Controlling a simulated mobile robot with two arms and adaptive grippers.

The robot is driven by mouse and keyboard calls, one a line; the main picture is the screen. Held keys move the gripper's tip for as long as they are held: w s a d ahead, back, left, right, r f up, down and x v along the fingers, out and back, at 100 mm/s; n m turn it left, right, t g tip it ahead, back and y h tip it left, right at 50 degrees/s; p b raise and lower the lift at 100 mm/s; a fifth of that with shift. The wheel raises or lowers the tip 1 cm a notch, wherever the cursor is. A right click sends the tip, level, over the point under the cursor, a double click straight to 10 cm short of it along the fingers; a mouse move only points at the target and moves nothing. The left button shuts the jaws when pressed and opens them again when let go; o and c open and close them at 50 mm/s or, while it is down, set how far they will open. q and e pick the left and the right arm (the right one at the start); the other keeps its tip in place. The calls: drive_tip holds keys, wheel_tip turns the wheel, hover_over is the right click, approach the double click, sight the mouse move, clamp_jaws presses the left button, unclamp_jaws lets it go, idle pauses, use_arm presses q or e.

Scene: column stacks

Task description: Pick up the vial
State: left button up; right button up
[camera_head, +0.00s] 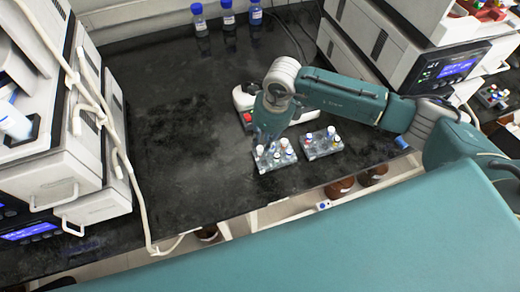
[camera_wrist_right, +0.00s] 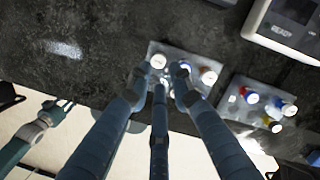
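A clear rack (camera_head: 275,165) with several capped vials stands near the bench's front edge. My right gripper (camera_head: 266,138) points down just above this rack. In the right wrist view its three fingers (camera_wrist_right: 160,84) are spread apart over the rack, among the vials. A white-capped vial (camera_wrist_right: 158,61) and a white-and-red-capped vial (camera_wrist_right: 208,75) show around the fingertips. No vial is visibly lifted; the fingers partly hide the vials between them. What appears to be my left gripper (camera_wrist_right: 65,104) shows small at the left of the right wrist view, away from the racks.
A second vial rack (camera_head: 323,151) stands close on the right. A white device (camera_head: 243,98) sits behind the racks. Several blue-capped bottles (camera_head: 228,17) stand at the back. White instruments (camera_head: 60,150) line the left side. The bench's left middle is clear.

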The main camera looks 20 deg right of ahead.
sight(260, 148)
drive_tip(key=shift+a+f+p, duration=0.1)
drive_tip(key=shift+f+p, duration=0.25)
drive_tip(key=shift+f, duration=0.05)
drive_tip(key=f, duration=0.1)
drive_tip(key=f+p, duration=0.1)
drive_tip(key=f, duration=0.1)
drive_tip(key=shift+w+a+f, duration=0.2)
drive_tip(key=shift+w+a, duration=0.1)
drive_tip(key=shift+w, duration=0.05)
drive_tip(key=shift+w+f, duration=0.1)
drive_tip(key=shift+f, duration=0.25)
drive_tip(key=shift+c, duration=0.5)
drive_tip(key=c, duration=0.4)
drive_tip(key=shift+o, duration=0.2)
drive_tip(key=shift+r, duration=0.1)
